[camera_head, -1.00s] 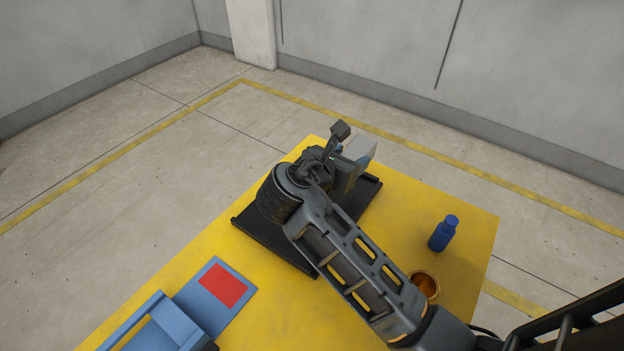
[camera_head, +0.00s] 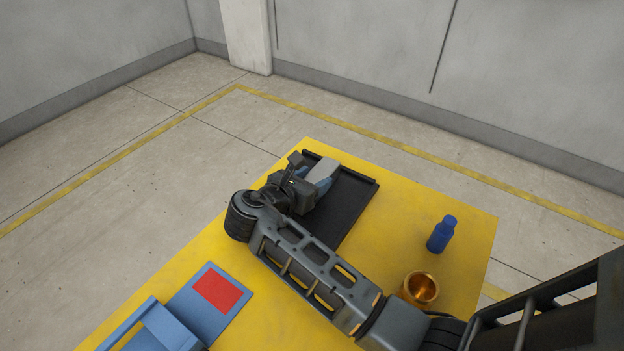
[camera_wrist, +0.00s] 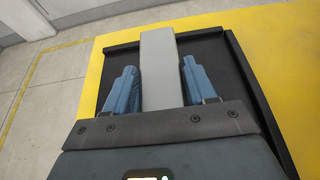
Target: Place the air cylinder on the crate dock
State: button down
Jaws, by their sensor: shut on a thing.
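The air cylinder, as I take it, is a plain pale grey block (camera_wrist: 161,70) between the two blue fingers of my gripper (camera_wrist: 160,82) in the wrist view. My gripper is shut on it. In the head view the block (camera_head: 324,171) shows at the end of my gripper (camera_head: 312,183), over the far-left part of the black tray. I cannot tell whether it touches the tray. The crate dock seems to be the blue piece with a flat plate (camera_head: 188,303) and a red square (camera_head: 217,289), at the table's lower left. Its front is cut off by the frame.
The black tray (camera_head: 352,207) has a low raised rim and lies on the yellow table (camera_head: 420,200). A blue bottle (camera_head: 441,235) stands at the right, with a golden bowl (camera_head: 420,289) nearer me. Yellow tabletop is clear between tray and blue plate.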

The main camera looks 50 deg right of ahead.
jog(key=shift+c, duration=1.8)
grip_release()
jog(key=v, duration=1.2)
jog(key=shift+r+p, duration=0.1)
jog(key=shift+p, duration=0.2)
